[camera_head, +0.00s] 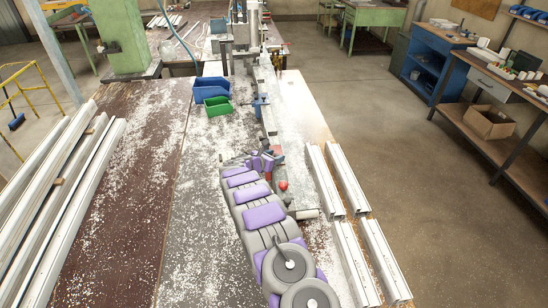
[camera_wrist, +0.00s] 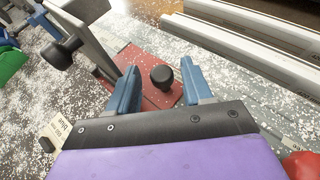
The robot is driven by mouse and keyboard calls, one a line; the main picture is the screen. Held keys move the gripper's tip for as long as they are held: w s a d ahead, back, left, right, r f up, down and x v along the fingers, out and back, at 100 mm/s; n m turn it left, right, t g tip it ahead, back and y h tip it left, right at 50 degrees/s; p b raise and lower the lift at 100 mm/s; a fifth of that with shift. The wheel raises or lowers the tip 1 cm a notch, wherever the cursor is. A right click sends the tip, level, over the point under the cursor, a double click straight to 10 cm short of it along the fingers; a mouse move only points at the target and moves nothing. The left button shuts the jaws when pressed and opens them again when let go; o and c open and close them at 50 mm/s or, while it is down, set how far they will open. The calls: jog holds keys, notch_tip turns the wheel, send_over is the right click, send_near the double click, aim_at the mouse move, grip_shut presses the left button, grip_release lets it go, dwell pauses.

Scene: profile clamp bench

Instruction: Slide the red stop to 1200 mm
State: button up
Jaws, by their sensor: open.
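The red stop (camera_wrist: 134,60) shows in the wrist view as a red plate with a black knob (camera_wrist: 162,78) on top. My gripper (camera_wrist: 160,74) has two blue fingers spread apart, with the knob between them; I cannot tell whether either finger touches it. A grey upright piece with a black knob stands at the upper left of the plate. In the head view my gripper (camera_head: 264,160) is low over the rail, and only a little red of the stop shows beside it. The 1200 mm mark cannot be read.
A red ball knob (camera_head: 283,185) sits close to my arm. Pale metal profiles (camera_head: 346,180) lie right of the rail, and long profiles (camera_head: 60,190) lie on the left. A blue bin (camera_head: 210,90) and a green bin (camera_head: 218,106) stand left of the rail. White chips litter the bench.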

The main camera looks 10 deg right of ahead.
jog(key=shift+c, duration=0.2)
grip_shut()
dwell(0.4)
